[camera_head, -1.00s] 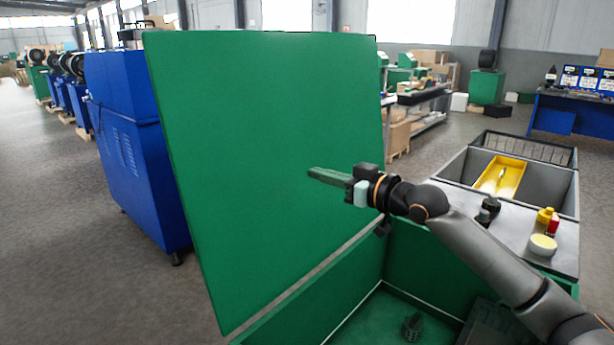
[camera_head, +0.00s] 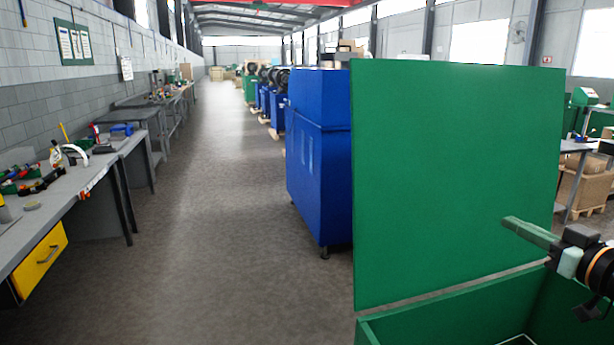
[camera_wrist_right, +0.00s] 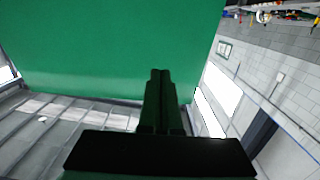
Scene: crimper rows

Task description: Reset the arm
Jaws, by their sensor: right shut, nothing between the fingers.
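My right gripper (camera_head: 532,232) is at the right edge of the head view, in front of the raised green lid (camera_head: 450,170). Its fingers are together and hold nothing. The fingers also show shut in the right wrist view (camera_wrist_right: 160,95), with the green lid (camera_wrist_right: 110,45) filling the top behind them. I cannot tell whether they touch the lid. The rest of my right arm is cut off at the edge of the head view. My left gripper is not in view.
A green bin (camera_head: 440,318) is open below the lid. A blue machine (camera_head: 320,160) stands just left of the lid, with more machines behind. A workbench (camera_head: 75,195) with tools and a yellow drawer (camera_head: 42,260) runs along the left wall. The aisle floor (camera_head: 230,220) between is clear.

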